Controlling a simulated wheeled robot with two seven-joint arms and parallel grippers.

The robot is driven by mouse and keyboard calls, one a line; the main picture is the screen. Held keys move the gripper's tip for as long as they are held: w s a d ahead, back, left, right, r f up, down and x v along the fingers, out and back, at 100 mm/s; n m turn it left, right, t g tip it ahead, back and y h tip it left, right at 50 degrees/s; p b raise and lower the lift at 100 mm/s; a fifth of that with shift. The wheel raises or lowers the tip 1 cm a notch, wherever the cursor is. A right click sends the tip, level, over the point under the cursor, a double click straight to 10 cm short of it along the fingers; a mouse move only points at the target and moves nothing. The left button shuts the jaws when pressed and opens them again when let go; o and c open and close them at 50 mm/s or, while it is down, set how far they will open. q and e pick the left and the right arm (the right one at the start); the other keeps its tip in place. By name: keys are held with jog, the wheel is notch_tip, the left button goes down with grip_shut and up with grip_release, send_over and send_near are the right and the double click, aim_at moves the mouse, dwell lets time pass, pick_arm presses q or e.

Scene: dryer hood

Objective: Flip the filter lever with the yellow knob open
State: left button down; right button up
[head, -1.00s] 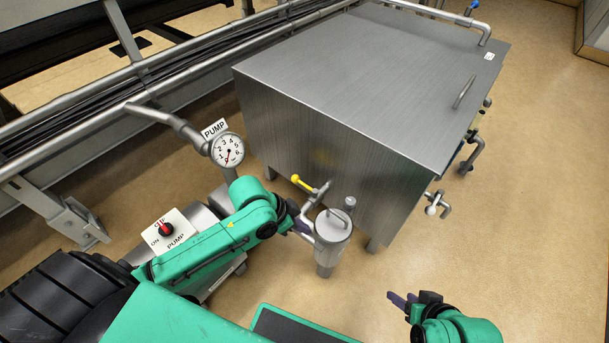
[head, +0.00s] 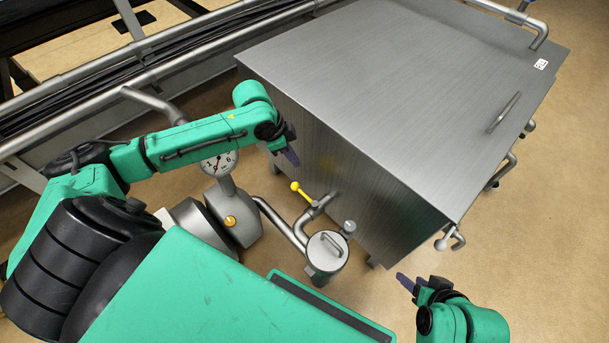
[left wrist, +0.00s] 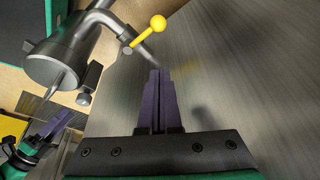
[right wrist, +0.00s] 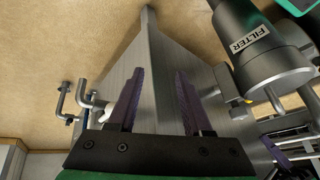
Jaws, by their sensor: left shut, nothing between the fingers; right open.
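The filter lever's yellow knob (head: 295,186) sits on a short yellow handle on the pipe beside the steel tank. The knob also shows in the left wrist view (left wrist: 158,23). The round filter housing (head: 327,252) stands just right of and below the lever, and its FILTER label (right wrist: 250,40) shows in the right wrist view. My left gripper (head: 292,157) is shut and empty, in front of the tank side, above the knob in the head view and apart from it. My right gripper (head: 405,283) is open and empty, right of the filter housing.
The large steel tank (head: 400,90) fills the upper right. A pump gauge (head: 219,161) is partly hidden behind my left arm. A white-knobbed valve (head: 449,240) is at the tank's near corner. Floor is clear at lower right.

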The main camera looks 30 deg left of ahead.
pick_arm(q)
jog(key=b, duration=0.4)
send_over(296, 186)
jog(key=w+d, duration=0.2)
notch_tip(296, 186, down, 8)
jog(key=f+b, duration=0.1)
jog(key=f, duration=0.1)
jog(key=f+b, duration=0.1)
jog(key=shift+s+a+f+b, duration=0.15)
jog(key=shift+a+f+b, duration=0.2)
jog(key=shift+f, duration=0.05)
pick_arm(e)
jog(key=w+a+f+m+t+y, duration=0.1)
jog(key=a+f+t+y, duration=0.3)
jog(key=a+f+t, duration=0.2)
jog(key=shift+w+a+f, duration=0.2)
jog(key=shift+w+a, duration=0.2)
jog(key=shift+a, duration=0.8)
pick_arm(q)
jog(key=shift+r, duration=0.1)
pick_arm(e)
jog(key=shift+r, duration=0.15)
pick_arm(q)
jog(key=shift+s+a+n+p, duration=0.15)
jog(key=shift+s+n+p, duration=0.2)
jog(key=shift+p, duration=0.65)
pick_arm(e)
jog(key=shift+r, duration=0.95)
